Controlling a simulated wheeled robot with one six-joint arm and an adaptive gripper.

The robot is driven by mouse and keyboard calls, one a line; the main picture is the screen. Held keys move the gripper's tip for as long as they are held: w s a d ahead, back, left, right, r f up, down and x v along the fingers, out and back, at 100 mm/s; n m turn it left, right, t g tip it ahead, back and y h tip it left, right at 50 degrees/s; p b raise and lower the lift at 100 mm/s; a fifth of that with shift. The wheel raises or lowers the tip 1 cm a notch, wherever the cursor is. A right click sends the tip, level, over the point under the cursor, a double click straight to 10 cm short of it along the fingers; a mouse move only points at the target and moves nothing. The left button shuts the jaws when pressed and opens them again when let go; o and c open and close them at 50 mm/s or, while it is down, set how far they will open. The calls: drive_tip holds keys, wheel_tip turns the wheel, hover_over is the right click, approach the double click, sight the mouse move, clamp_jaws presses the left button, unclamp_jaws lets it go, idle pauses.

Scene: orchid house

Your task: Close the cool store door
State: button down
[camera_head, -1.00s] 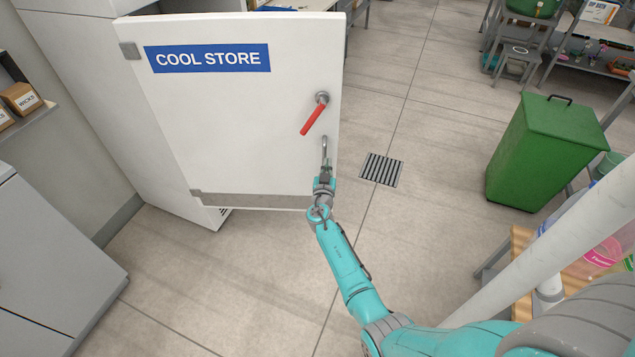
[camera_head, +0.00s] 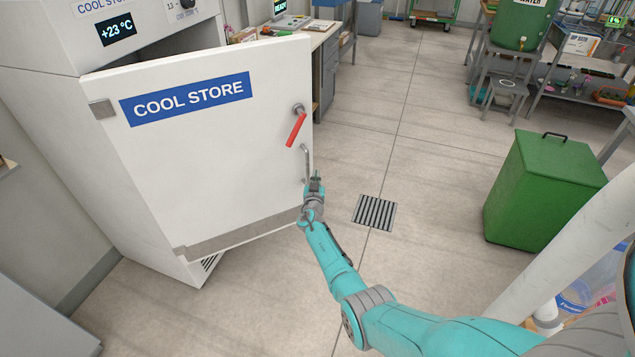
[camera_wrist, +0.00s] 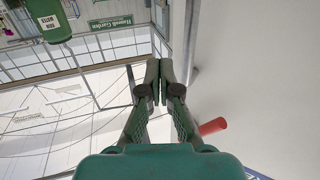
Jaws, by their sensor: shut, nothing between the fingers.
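The white cool store door (camera_head: 220,185) stands partly open, swung out from its cabinet (camera_head: 60,150), with a dark gap along its top. It carries a blue COOL STORE sign (camera_head: 188,98), a red lever handle (camera_head: 296,129) and a grey vertical pull handle (camera_head: 306,163). My gripper (camera_head: 316,176) is shut and empty at the door's free edge, by the lower end of the pull handle. In the wrist view my closed fingers (camera_wrist: 165,65) are close beside the grey handle bar (camera_wrist: 192,50); I cannot tell if they touch. The red lever (camera_wrist: 212,127) shows at right.
A floor drain (camera_head: 375,213) lies right of the door. A green bin (camera_head: 545,188) stands further right. The floor between is clear.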

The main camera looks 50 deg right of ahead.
drive_tip(key=shift+w+d, duration=0.45)
drive_tip(key=shift+w, duration=0.2)
drive_tip(key=shift+a, duration=0.1)
